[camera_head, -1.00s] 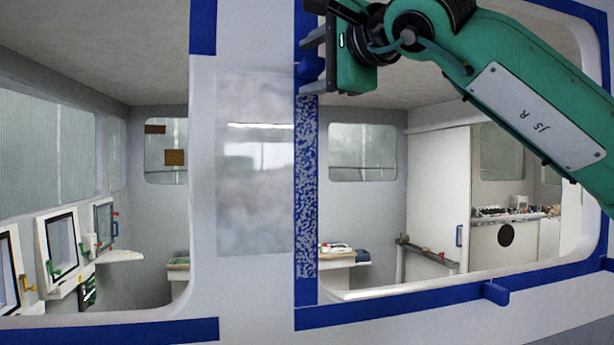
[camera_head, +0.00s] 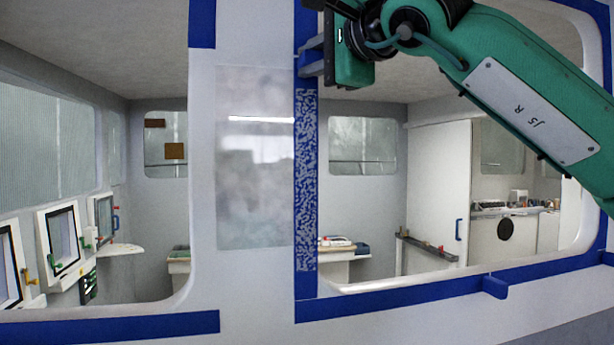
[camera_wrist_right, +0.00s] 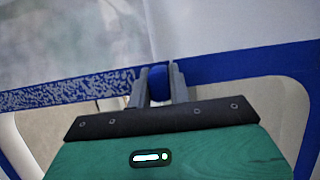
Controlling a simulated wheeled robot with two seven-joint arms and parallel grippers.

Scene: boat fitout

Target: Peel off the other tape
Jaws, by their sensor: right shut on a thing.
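Blue tape frames the right window opening, with a vertical strip (camera_head: 306,285) on its left side and a strip (camera_head: 400,300) along its bottom. Part of the vertical strip is speckled with white. My right gripper (camera_head: 309,59) is at the upper part of the vertical strip, with its arm coming in from the upper right. In the right wrist view its two grey fingers are shut on a small blue tab (camera_wrist_right: 158,84) that stands out from the tape (camera_wrist_right: 215,68). My left gripper is out of view.
A second blue tab (camera_head: 495,286) sticks out from the bottom strip. Other blue tape lies by the left window, at its top (camera_head: 202,22) and bottom (camera_head: 110,330). A clear glossy panel (camera_head: 253,160) is on the wall between the windows. The cabin interior shows behind the openings.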

